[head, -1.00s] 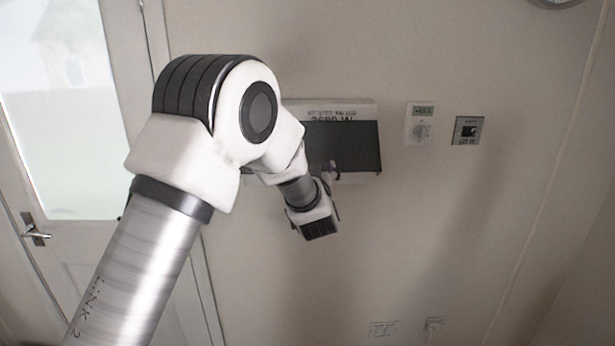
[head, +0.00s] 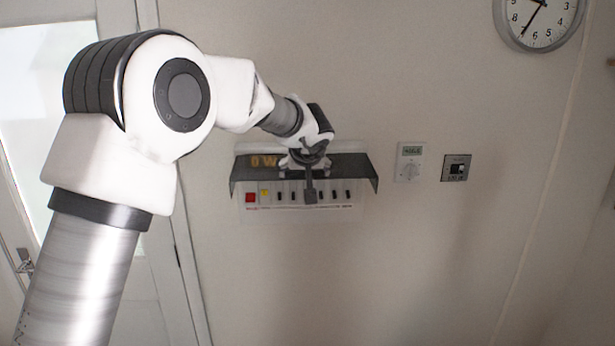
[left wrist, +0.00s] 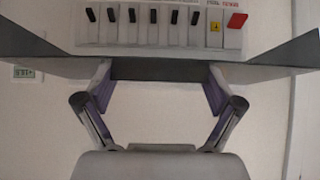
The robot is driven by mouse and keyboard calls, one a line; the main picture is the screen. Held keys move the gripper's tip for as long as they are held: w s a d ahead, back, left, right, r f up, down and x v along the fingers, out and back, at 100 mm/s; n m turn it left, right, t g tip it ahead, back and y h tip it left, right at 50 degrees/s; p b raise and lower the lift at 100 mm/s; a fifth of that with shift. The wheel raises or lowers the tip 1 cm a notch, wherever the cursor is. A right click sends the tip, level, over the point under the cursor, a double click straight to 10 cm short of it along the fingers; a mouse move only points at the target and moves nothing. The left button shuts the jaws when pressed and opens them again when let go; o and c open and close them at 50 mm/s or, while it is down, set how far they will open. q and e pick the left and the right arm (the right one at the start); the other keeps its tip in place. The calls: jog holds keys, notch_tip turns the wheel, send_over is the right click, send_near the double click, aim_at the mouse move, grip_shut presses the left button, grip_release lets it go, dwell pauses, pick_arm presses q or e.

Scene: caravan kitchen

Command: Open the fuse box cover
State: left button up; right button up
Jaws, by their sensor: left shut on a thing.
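The fuse box (head: 300,212) is on the wall in the middle of the head view. Its dark grey cover (head: 350,170) is raised and sticks out from the wall, so the row of black switches and a red switch (head: 250,197) shows below it. My left gripper (head: 307,165) is at the middle of the cover and shut on it. In the left wrist view, the cover (left wrist: 160,68) runs across in front of the fingers of my left gripper (left wrist: 158,85), with the switches beyond it. The exact finger contact is partly hidden. My right gripper is not in view.
A thermostat (head: 410,162) and a small socket plate (head: 456,168) are on the wall to the right. A clock (head: 538,20) hangs at upper right. A door (head: 50,130) is at the left. The wall below the box is clear.

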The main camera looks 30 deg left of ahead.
pick_arm(q)
jog(key=shift+a+r+g, duration=0.1)
jog(key=shift+r+g, duration=0.2)
jog(key=shift+w, duration=0.1)
jog(key=o, duration=1.3)
jog(key=shift+o, duration=0.2)
